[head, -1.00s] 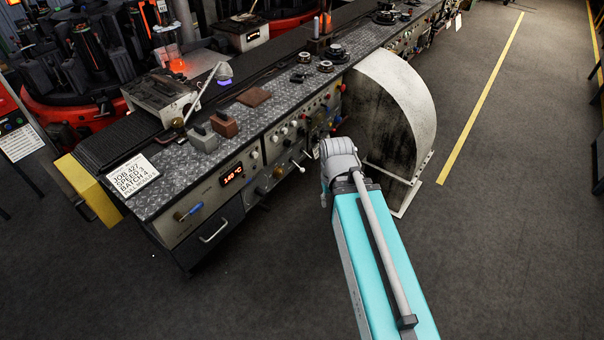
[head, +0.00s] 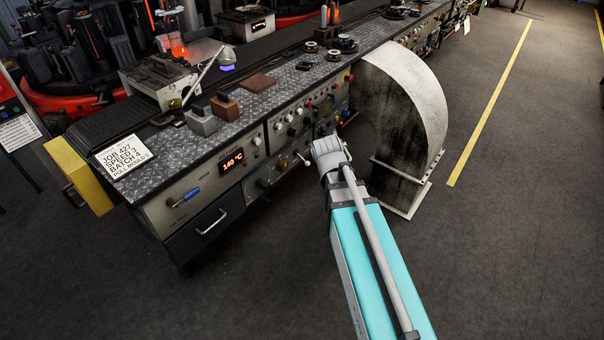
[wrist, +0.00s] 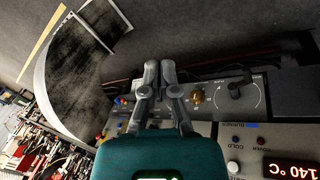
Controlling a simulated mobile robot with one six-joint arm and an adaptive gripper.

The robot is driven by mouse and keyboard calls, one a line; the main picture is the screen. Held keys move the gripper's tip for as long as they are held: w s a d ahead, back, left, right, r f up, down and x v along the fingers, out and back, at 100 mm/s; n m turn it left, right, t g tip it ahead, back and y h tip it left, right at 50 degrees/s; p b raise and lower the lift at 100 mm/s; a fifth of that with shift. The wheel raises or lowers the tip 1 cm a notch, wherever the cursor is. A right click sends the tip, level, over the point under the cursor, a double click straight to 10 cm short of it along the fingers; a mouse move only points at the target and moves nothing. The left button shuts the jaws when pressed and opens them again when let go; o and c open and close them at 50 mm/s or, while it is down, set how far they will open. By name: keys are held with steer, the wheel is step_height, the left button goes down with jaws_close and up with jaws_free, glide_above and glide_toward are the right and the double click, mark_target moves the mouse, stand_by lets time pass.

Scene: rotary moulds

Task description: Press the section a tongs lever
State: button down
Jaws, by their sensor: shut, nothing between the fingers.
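The console (head: 160,215) has a front panel with several knobs and levers. One lever with a pale knob (head: 305,158) sticks out just left of my arm's end, and a blue-handled lever (head: 185,198) is at the near left. I cannot tell which is the section a tongs lever, as no label for it is readable.
A curved grey duct (head: 405,100) stands close to the right of my arm. A display (head: 232,160) reads 140 °C, and a job card (head: 124,153) lies on the worktop. A yellow block (head: 78,174) is at the console's left end. The floor in front is clear.

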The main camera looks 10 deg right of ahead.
steer(key=w+f+n+t+h+b, duration=0.3)
steer(key=w+f+n+t+b, duration=0.25)
steer(key=w+f+b, duration=0.9)
steer(key=w+a+f+n+t+b, duration=0.3)
steer(key=w+a+f+n+b, duration=0.2)
steer(key=b, duration=0.6)
steer(key=w+a+f+n+t+b, duration=0.3)
steer(key=w+a+f+n+b, duration=0.1)
steer(key=w+b, duration=0.5)
steer(key=shift+a+f+n+b, duration=0.5)
steer(key=shift+n+b, duration=0.35)
steer(key=shift+b, duration=0.35)
steer(key=shift+w+d, duration=0.1)
steer(key=b+x, duration=0.2)
steer(key=x, duration=0.8)
steer(key=shift+a+r, duration=0.1)
steer(key=shift+a, duration=0.2)
